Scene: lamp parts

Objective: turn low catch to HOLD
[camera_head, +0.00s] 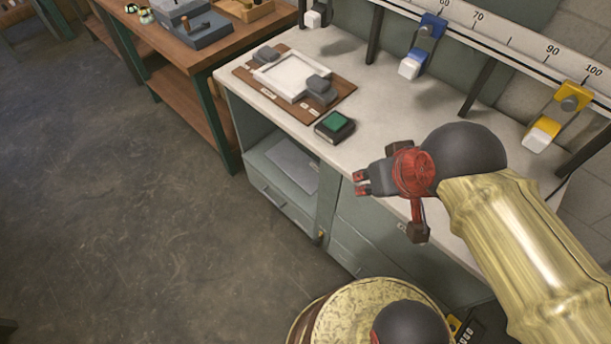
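A brown board (335,95) lies on the pale worktop, with a white square frame (292,76) on it. Two dark grey blocks that look like catches sit at the frame's edges: one at the far left corner (267,54) and one at the near right corner (321,88). Small pale labels lie along the board, but their words are too small to read, so I cannot tell which catch is the low one or its setting. My gripper (358,183) is in front of the worktop's near edge, apart from the board; its red fingertips show a gap with nothing between them.
A green-topped dark box (334,126) sits between board and gripper. Behind is a numbered rail (520,38) with blue (427,40) and yellow (560,110) sliders. Below is a grey-green cabinet (281,200) with an open shelf. A wooden bench (182,51) stands left; the floor between is clear.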

